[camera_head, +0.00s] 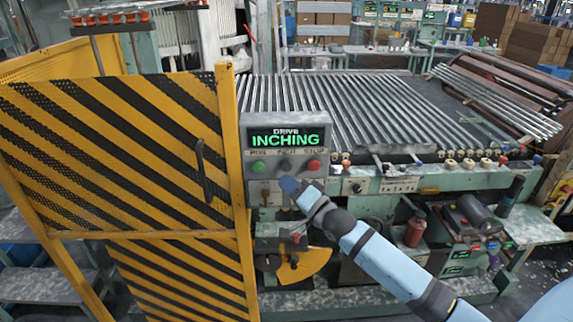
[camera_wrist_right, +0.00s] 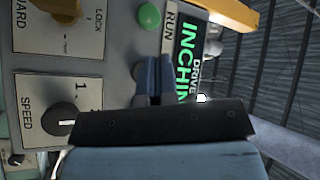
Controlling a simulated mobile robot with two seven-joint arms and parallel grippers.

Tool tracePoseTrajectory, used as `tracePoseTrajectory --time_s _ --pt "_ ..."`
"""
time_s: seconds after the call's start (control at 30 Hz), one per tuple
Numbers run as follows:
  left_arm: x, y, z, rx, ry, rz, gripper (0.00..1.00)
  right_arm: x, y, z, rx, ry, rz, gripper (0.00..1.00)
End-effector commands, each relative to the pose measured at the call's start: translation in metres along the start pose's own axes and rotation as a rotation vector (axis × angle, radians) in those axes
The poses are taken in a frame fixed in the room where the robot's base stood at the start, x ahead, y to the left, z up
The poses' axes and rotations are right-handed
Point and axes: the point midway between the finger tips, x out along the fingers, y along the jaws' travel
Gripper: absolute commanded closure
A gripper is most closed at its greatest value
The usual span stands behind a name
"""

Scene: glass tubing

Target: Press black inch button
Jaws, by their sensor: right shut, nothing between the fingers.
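The grey control box (camera_head: 246,152) carries a lit display (camera_head: 290,138) reading DRIVE INCHING in green. Under it sit a green button (camera_head: 258,167) at left, the dark inch button (camera_head: 286,167) in the middle and a red button (camera_head: 314,165) at right. My right gripper (camera_head: 289,184) is shut and empty, its tip just below the inch button in the head view; contact cannot be told. In the right wrist view the shut fingers (camera_wrist_right: 153,80) stand before the panel beside the display (camera_wrist_right: 188,60), hiding the inch button. The green button (camera_wrist_right: 149,16) shows above them. My left gripper is out of view.
A yellow and black striped guard (camera_head: 120,140) with a dark handle stands left of the box. Metal rollers (camera_head: 340,100) lie behind it. In the wrist view a speed knob (camera_wrist_right: 62,121) and a yellow guard-lock switch (camera_wrist_right: 60,8) are nearby.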

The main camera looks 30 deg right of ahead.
Motion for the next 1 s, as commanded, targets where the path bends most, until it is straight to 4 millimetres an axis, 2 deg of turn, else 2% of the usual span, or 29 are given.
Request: tracePoseTrajectory --time_s 0.3,1.0 --pt "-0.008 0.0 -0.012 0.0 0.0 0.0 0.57 -0.018 -0.013 0.013 0.001 -0.001 0.002 1.0" --pt "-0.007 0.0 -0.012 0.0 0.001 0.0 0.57 -0.018 -0.013 0.013 0.0 0.0 0.0 1.0"
